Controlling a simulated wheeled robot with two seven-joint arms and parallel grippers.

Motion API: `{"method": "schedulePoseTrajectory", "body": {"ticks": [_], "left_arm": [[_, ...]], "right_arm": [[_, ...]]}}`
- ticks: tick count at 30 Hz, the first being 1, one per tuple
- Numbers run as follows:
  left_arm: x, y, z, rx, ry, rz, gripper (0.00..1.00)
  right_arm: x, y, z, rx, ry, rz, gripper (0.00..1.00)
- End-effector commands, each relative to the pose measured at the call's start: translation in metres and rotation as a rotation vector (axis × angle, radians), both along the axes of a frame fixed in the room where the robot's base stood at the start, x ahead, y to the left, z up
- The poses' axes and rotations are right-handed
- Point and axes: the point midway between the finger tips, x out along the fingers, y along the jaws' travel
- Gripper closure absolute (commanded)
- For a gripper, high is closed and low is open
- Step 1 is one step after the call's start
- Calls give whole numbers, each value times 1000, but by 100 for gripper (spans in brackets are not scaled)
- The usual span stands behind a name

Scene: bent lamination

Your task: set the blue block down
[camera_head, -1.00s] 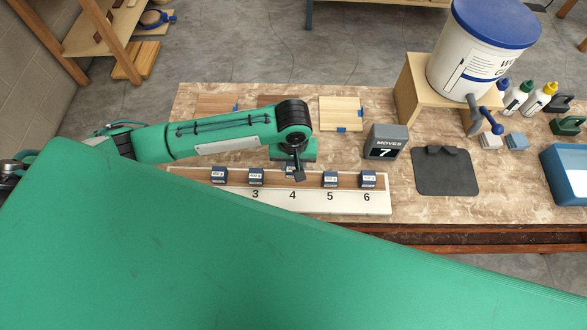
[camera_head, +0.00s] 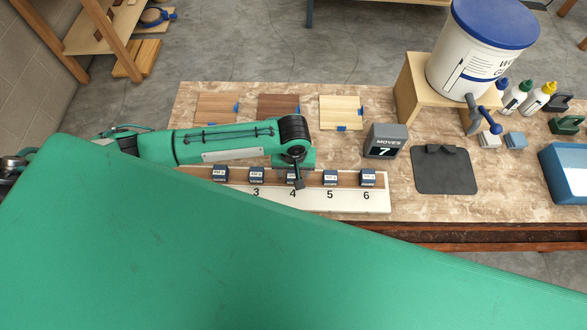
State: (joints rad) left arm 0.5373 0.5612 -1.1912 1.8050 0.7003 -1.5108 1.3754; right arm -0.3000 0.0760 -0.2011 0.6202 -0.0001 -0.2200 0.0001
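One blue block (camera_head: 290,176) is above the number 4, partly hidden by my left gripper (camera_head: 298,184). Other blocks stand left of it (camera_head: 220,174) and (camera_head: 257,175), and right of it (camera_head: 330,178) and (camera_head: 368,178). The dark fingers of my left gripper point down at the block above 4. Whether they are shut on it or only in front of it cannot be told. My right gripper is not in view.
Three wooden panels (camera_head: 341,111) lie behind my arm. A white bucket (camera_head: 478,50) stands on a wooden stand. A blue tray (camera_head: 563,175) is at the right edge.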

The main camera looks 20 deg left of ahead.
Motion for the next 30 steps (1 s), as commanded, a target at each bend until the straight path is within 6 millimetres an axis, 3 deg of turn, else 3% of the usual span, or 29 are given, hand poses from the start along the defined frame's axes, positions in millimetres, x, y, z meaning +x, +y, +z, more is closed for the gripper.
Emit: {"method": "schedulePoseTrajectory", "body": {"ticks": [11,24,30], "left_arm": [[0,0,11,-2,-2,0,42],[0,-1,99,-2,-3,0,42],[0,0,120,-1,0,0,42]], "right_arm": [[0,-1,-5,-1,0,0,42],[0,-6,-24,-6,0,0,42],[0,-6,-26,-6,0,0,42]]}}
